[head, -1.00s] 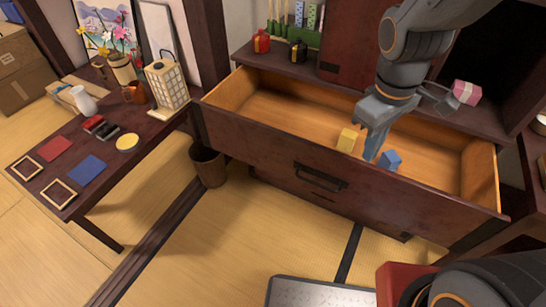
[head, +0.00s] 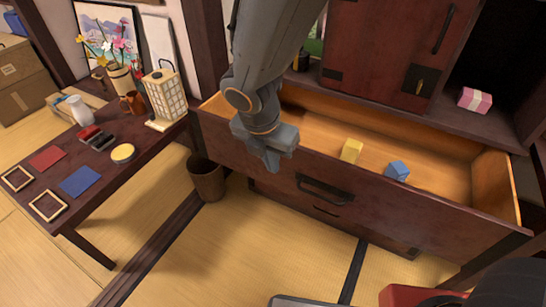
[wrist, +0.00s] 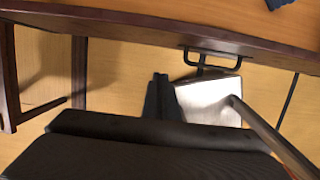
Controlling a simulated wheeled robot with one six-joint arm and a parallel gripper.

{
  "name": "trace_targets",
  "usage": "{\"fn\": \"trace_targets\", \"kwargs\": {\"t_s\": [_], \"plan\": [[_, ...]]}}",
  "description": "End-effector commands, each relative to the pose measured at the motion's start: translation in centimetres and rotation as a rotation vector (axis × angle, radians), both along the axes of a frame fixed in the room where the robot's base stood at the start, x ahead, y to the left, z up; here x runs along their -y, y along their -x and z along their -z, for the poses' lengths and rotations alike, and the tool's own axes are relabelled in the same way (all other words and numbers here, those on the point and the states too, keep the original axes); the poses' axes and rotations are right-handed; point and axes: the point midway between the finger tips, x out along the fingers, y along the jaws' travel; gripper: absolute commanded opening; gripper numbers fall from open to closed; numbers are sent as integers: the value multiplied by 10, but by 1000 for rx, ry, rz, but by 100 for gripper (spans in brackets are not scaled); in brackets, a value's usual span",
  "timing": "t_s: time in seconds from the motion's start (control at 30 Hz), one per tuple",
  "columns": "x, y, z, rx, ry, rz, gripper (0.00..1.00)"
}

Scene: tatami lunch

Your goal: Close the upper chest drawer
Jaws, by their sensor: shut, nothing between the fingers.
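The upper chest drawer (head: 400,213) is pulled well open, and its dark front with a black handle (head: 325,190) faces me. A yellow block (head: 351,150) and a blue block (head: 397,171) lie inside it. My gripper (head: 274,162) is shut and empty, pointing down at the drawer front, left of the handle; contact cannot be told. In the wrist view, the drawer front (wrist: 130,22) crosses the top with its handle (wrist: 208,62), and my dark fingers (wrist: 158,97) show below it. My arm hides part of the drawer's left side.
A low table (head: 95,175) with a lantern (head: 165,98), vase and small frames stands at the left. A waste basket (head: 206,180) stands between table and chest. A pink box (head: 475,99) sits on the chest's ledge.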

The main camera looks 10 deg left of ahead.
Motion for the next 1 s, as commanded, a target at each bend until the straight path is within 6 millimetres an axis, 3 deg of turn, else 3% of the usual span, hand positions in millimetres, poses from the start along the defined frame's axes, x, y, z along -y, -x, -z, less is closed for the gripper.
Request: {"fn": "trace_targets", "kwargs": {"t_s": [0.03,0.3,0.4,0.6,1.0], "plan": [[2,-2,13,-4,3,2,0],[6,-14,64,-4,1,4,0],[11,-32,57,1,-2,8,0],[16,-48,57,-1,-1,6,0],[18,-52,57,-1,0,4,0]]}}
